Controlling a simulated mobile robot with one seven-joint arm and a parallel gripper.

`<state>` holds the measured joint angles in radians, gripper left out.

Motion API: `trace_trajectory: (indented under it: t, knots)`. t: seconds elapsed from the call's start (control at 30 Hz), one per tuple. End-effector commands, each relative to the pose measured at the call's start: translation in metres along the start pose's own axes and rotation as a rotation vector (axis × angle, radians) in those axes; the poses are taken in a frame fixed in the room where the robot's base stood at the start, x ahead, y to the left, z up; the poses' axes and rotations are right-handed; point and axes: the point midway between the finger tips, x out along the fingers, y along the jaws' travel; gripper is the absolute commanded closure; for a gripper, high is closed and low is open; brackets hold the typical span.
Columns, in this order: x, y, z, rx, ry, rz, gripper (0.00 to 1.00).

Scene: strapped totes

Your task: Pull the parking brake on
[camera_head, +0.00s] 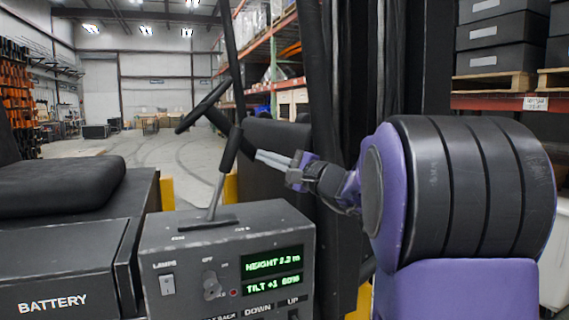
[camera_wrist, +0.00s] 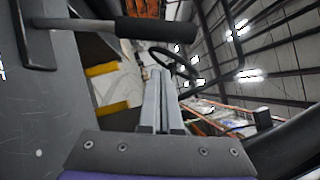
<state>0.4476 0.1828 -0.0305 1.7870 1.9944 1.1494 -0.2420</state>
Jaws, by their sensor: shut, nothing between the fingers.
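The parking brake lever (camera_head: 229,152) has a black grip on a grey rod. It rises from a slotted plate on the grey console (camera_head: 185,246), leaning slightly right in the head view. It shows in the wrist view as a black grip (camera_wrist: 156,30) across the top, its rod running left to the plate. My gripper (camera_head: 258,155) is just right of the grip in the head view, fingers pointing left at it. In the wrist view, my gripper's fingers (camera_wrist: 162,74) lie side by side, shut and empty, their tips a short way below the grip; I see no contact.
The console front has a lamps switch (camera_head: 167,284), a knob (camera_head: 211,285) and green displays (camera_head: 271,274). A steering wheel (camera_head: 203,106) stands behind the lever. A black seat (camera_head: 62,187) and battery cover (camera_head: 58,276) are at left. Dark mast posts stand behind my arm.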

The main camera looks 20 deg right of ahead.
Motion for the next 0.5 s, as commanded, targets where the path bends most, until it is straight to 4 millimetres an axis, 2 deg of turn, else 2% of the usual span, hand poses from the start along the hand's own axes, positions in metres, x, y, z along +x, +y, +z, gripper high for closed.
trace_trajectory:
  t: [0.1,0.2,0.5]
  knots:
    - [0.013,-0.001,0.016,-0.001,-0.003,0.0,1.0]
    - [0.02,0.0,0.022,-0.001,-0.001,0.0,1.0]
    - [0.025,0.0,0.028,-0.001,0.001,0.0,1.0]
